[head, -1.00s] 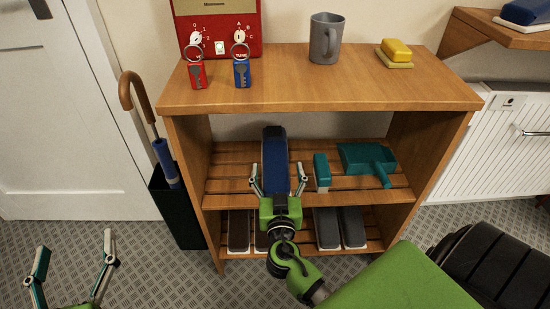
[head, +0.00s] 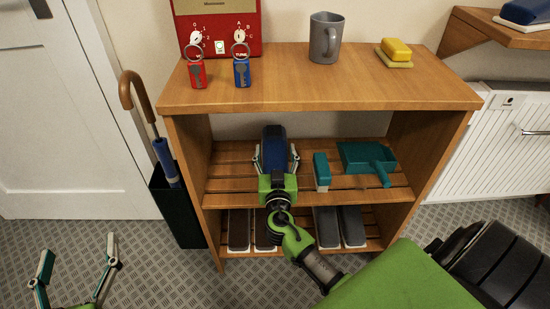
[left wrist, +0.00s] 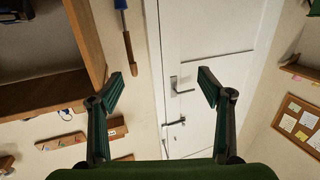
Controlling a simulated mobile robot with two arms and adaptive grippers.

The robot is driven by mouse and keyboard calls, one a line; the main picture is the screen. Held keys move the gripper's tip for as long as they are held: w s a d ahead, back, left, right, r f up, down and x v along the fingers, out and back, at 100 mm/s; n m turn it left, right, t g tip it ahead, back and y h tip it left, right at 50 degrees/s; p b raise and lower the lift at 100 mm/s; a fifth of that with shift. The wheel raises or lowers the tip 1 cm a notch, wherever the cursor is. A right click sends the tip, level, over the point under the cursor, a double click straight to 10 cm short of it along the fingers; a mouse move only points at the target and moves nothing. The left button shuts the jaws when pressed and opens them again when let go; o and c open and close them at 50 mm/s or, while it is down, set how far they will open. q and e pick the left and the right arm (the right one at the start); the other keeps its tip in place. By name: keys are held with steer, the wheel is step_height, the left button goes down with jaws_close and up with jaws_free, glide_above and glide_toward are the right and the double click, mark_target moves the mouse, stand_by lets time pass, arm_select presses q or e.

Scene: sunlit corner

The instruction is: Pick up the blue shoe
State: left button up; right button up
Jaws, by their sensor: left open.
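The blue shoe (head: 273,143) lies on the upper slatted shelf of the wooden rack, its length pointing toward the back. My right gripper (head: 275,157) reaches in from the front, one finger on each side of the shoe. Its palm is close to the shoe's near end and hides that part. I cannot tell whether the fingers press on the shoe. My left gripper (head: 78,246) is open and empty over the floor at the lower left. In the left wrist view its open fingers (left wrist: 163,83) show with nothing between them.
A teal brush (head: 321,171) and dustpan (head: 368,160) lie right of the shoe. Dark shoes (head: 239,230) fill the lower shelf. The rack top (head: 290,92) above carries a mug (head: 326,38) and keys. An umbrella stand (head: 178,210) is at the left.

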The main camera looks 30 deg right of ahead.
steer(key=c, duration=0.8)
steer(key=shift+o, duration=0.2)
steer(key=shift+r, duration=0.15)
